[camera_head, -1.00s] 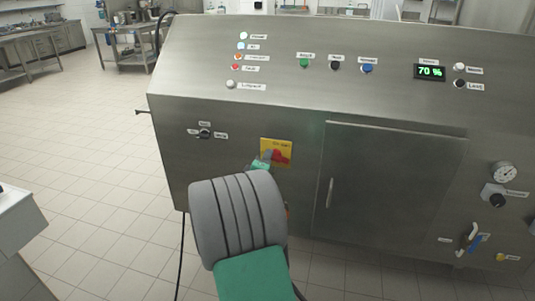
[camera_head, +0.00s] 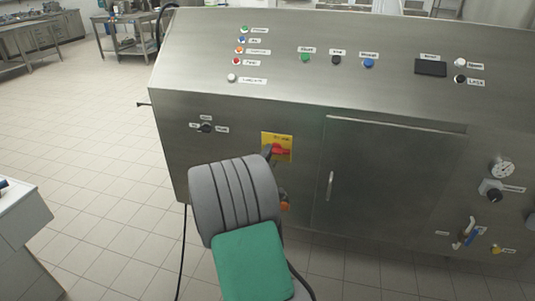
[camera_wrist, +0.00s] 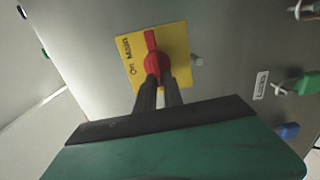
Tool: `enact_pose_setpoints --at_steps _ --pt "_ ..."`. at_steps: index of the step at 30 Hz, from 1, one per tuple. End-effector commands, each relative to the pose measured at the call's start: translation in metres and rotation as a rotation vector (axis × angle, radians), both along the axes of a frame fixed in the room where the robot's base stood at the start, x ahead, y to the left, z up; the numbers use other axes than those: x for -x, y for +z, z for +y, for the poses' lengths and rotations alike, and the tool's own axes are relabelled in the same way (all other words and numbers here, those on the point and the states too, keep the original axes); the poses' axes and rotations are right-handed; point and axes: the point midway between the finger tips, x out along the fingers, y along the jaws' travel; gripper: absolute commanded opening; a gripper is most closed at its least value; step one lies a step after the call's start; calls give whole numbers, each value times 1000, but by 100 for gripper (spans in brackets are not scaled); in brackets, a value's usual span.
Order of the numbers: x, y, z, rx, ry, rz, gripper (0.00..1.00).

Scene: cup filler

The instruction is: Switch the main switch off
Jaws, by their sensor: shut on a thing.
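The main switch is a red rotary handle (camera_head: 281,151) on a yellow plate (camera_head: 285,139) on the front of the steel machine. In the head view the handle lies roughly level. In the wrist view the red handle (camera_wrist: 152,58) points up the picture, with "Main" and "On" printed on the yellow plate (camera_wrist: 177,50) to its left. My gripper (camera_wrist: 158,80) is shut on the handle's lower part, a dark finger on each side. In the head view my gripper (camera_head: 268,152) is at the handle's left end, mostly hidden by my grey and green wrist.
The display (camera_head: 430,68) on the sloped panel is dark, and the lamps at the panel's left look unlit. A black selector knob (camera_head: 206,128) is left of the switch. A cabinet door (camera_head: 390,180) with an upright handle (camera_head: 330,185) is to the right. Open tiled floor lies left.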

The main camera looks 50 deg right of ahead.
Motion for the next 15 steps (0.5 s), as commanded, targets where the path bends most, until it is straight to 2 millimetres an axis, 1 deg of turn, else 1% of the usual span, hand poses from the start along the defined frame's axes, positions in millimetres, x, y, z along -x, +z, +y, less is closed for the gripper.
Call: enact_pose_setpoints --at_steps 1,2,9,15 --pt "0 -1 0 0 0 2 0" --pt "0 -1 0 -1 0 1 14" --pt "0 0 0 -1 0 0 34" --pt "0 0 0 -1 0 0 34"
